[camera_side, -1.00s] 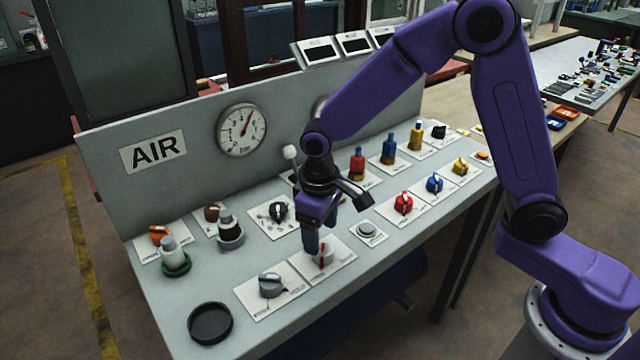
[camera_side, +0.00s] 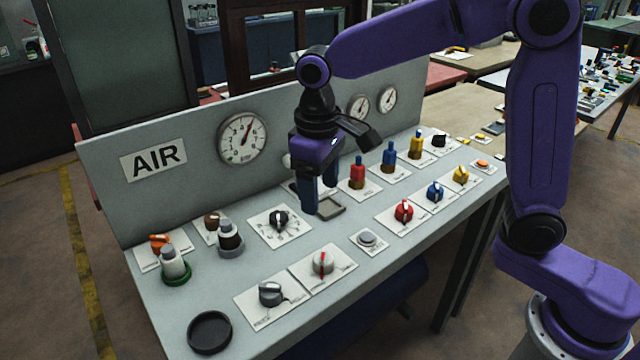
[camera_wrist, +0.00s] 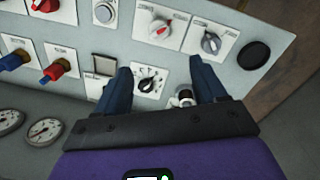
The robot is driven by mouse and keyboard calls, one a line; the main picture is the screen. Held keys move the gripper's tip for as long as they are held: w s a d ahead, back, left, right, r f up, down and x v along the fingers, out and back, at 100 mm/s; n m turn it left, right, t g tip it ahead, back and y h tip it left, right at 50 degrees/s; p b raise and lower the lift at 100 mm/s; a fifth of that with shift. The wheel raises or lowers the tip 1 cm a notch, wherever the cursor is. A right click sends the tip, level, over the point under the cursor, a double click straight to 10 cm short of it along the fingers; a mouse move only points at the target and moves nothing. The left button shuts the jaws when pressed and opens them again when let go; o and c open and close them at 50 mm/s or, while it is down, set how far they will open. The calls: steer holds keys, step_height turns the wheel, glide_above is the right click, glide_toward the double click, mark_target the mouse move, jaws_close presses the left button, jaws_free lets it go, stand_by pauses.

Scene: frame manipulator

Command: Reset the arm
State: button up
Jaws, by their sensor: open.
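My purple arm stands at the right of the side view and reaches left over the control panel. My gripper (camera_side: 318,202) points down above the panel, near a small grey framed square and to the right of the black dial knob (camera_side: 279,219). Its dark blue fingers are apart with nothing between them. In the wrist view the gripper (camera_wrist: 161,68) also shows open, with the black dial knob (camera_wrist: 147,85) seen between the fingers. A grey knob with a red pointer (camera_side: 323,263) stands uncovered on its white plate at the front.
The panel (camera_side: 205,295) carries several knobs, upright red, blue and yellow fittings, and a black round cup (camera_side: 210,332). Behind it stands a board with an AIR label (camera_side: 153,159) and gauges (camera_side: 242,138). Open space lies above the panel's front.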

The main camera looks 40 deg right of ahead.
steer(key=shift+s, duration=0.1)
steer(key=s+d+f+n, duration=0.1)
steer(key=s+d+n, duration=0.1)
steer(key=s+d, duration=0.3)
steer(key=s+d+f+n, duration=0.1)
steer(key=s+d+n, duration=0.2)
steer(key=s, duration=0.8)
steer(key=s+d+f+n, duration=0.2)
steer(key=s+d, duration=0.4)
steer(key=s, duration=0.2)
steer(key=shift+d+n+y, duration=0.3)
steer(key=shift+d+y, duration=0.05)
steer(key=shift+y, duration=0.05)
steer(key=shift+s+f, duration=0.1)
